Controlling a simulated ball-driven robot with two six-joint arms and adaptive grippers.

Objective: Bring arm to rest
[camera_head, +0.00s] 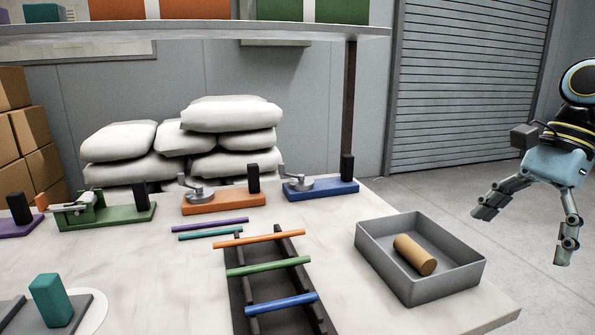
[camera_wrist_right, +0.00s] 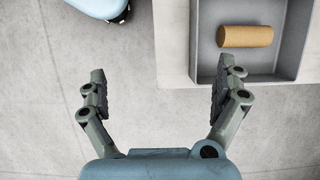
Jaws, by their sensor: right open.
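My right gripper (camera_head: 527,225) is at the right of the head view, out past the table's right edge, over the floor. Its fingers are spread wide with nothing between them. In the right wrist view my right gripper (camera_wrist_right: 155,95) is also open, with bare floor showing between its fingers. A tan cylinder (camera_head: 414,254) lies in a grey tray (camera_head: 437,290) at the table's right end. The cylinder (camera_wrist_right: 245,36) and tray (camera_wrist_right: 292,45) also show at the top right of the wrist view, apart from the fingers. My left gripper is in neither view.
An orange rod (camera_head: 258,239), a green rod (camera_head: 268,266) and a blue rod (camera_head: 281,303) lie across a dark rack (camera_head: 237,293). Several coloured devices, including a blue one (camera_head: 335,188), stand behind. A shelf (camera_head: 200,34) hangs above. A teal block (camera_head: 50,300) stands front left.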

